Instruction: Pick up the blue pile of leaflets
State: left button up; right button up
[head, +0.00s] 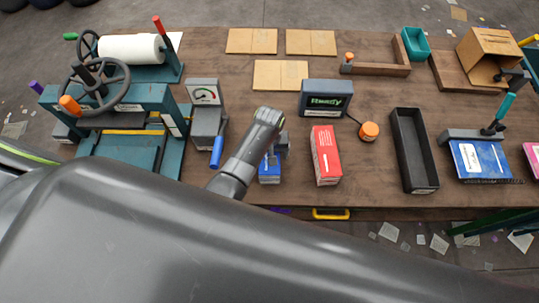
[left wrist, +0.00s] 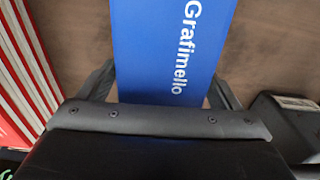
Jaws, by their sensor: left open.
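The blue pile of leaflets (head: 269,174) lies on the table near its front edge, partly hidden by my left gripper (head: 277,150). In the left wrist view the blue pile (left wrist: 170,45) carries the white word "Grafimello". It stands between the two fingers of my left gripper (left wrist: 163,82), one finger on each side. The jaws are open and not closed on the pile. Whether a finger touches it I cannot tell. My right gripper is not in view.
A red pile (head: 326,157) lies right of the blue one and also shows in the left wrist view (left wrist: 22,75). A grey scale with a dial (head: 205,115) stands to the left. A "Ready" display (head: 326,98) is behind. A black tray (head: 413,150) is further right.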

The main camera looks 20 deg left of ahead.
pick_arm(q)
jog(key=shift+f, duration=0.35)
jog(key=shift+c, duration=0.4)
jog(key=c, duration=1.2)
jog(key=shift+r, duration=0.1)
jog(key=shift+c, duration=0.7)
jog(key=shift+r, duration=0.15)
